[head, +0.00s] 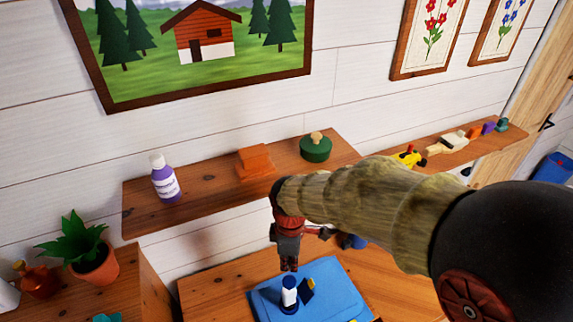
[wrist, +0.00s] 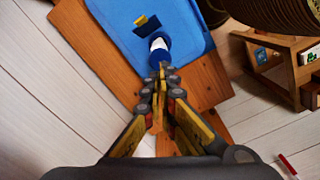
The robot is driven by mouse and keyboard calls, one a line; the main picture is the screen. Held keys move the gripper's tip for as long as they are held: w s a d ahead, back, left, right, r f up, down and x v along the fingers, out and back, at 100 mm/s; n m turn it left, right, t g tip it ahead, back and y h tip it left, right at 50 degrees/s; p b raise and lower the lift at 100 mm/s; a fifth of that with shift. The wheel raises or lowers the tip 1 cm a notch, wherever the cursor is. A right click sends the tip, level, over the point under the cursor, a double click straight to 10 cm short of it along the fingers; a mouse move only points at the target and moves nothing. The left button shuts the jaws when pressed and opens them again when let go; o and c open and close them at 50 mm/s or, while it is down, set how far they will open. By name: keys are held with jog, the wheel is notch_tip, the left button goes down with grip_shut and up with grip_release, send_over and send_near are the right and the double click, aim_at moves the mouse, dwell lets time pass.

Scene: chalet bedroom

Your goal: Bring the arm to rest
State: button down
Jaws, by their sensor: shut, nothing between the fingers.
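My arm reaches in from the right in the head view, and my gripper (head: 289,264) hangs pointing down in front of the wall shelf. It is above the blue mat (head: 333,283) on the wooden table. In the wrist view my gripper (wrist: 161,75) has its fingertips together with nothing between them. A white and blue bottle (head: 289,292) stands on the mat below the fingertips; it also shows just beyond them in the wrist view (wrist: 158,46). Whether the fingertips are clear of it is hard to tell, but the head view shows a small gap.
A wooden shelf (head: 215,208) holds a purple bottle (head: 164,178), an orange stacked block (head: 253,163) and a green lidded pot (head: 316,148). Another shelf (head: 480,150) with toys is at the right. A potted plant (head: 95,262) stands at the left. A small dark and yellow item (head: 307,290) lies beside the bottle.

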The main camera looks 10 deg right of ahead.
jog(key=shift+s+m, duration=0.1)
jog(key=shift+m, duration=0.6)
jog(key=s+d+f+m+t+b, duration=0.2)
jog(key=s+d+m+t+b, duration=0.3)
jog(key=s+d+m+b, duration=0.7)
jog(key=m+b, duration=0.1)
jog(key=b, duration=0.8)
jog(key=shift+f+m+t, duration=0.25)
jog(key=shift+m+t, duration=0.05)
jog(key=shift+m, duration=0.1)
